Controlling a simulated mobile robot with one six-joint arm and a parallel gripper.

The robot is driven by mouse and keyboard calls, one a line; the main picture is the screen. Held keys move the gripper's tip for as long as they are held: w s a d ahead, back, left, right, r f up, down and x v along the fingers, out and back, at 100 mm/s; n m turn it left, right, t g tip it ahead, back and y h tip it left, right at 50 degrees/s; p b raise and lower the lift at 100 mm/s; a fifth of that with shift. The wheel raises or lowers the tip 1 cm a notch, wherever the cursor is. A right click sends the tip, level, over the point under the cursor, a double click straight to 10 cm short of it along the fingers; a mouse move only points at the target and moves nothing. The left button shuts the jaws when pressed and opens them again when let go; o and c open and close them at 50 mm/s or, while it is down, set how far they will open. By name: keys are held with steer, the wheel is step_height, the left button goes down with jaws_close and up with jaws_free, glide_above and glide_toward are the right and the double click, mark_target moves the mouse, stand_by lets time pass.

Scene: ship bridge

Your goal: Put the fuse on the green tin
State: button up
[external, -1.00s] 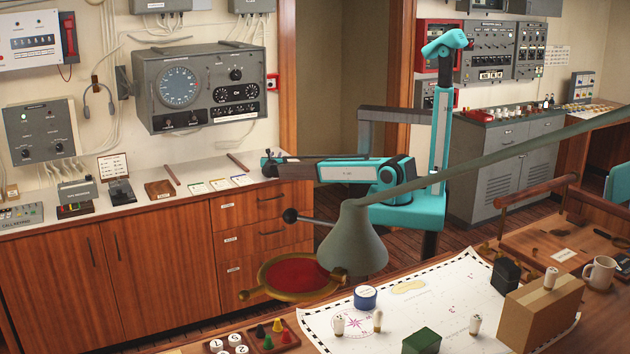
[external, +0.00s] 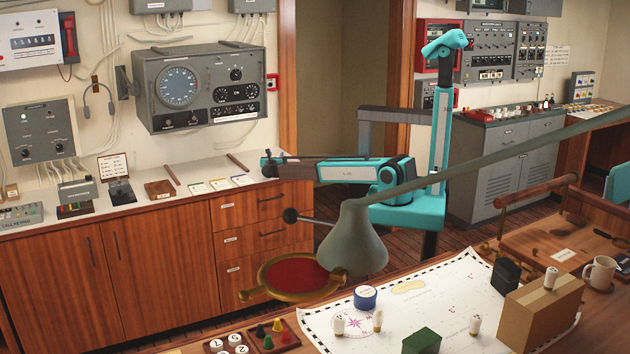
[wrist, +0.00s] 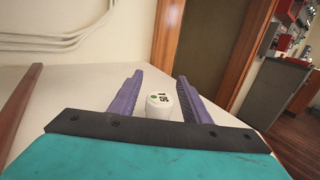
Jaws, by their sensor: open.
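My gripper (wrist: 158,92) is open above the pale counter in the wrist view. A white cylinder with a green dot and dark marking, apparently a fuse (wrist: 157,107), stands between its two purple fingers, with gaps on both sides. Its lower part is hidden by the gripper body. In the external view my gripper (external: 267,165) is at the counter's right end, small, and the fuse there cannot be made out. A dark green box, likely the green tin (external: 421,342), stands on the chart table at the front, far from my gripper.
White fuse-like cylinders (external: 475,325) stand on the chart (external: 450,290); another is on a cardboard box (external: 545,312). A lamp (external: 352,240) hangs over the table. A blue round tin (external: 365,297) is nearby. Cards (external: 218,184) lie on the counter left of my gripper.

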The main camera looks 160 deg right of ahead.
steer(key=w+b, duration=0.1)
steer(key=w, duration=0.2)
steer(key=w+a, duration=0.1)
steer(key=w, duration=0.3)
steer(key=w+a+b, duration=0.1)
steer(key=w, duration=0.3)
steer(key=shift+w+a+b, duration=0.15)
steer(key=shift+w+b, duration=0.05)
steer(key=shift+b, duration=0.15)
steer(key=shift+o, duration=0.4)
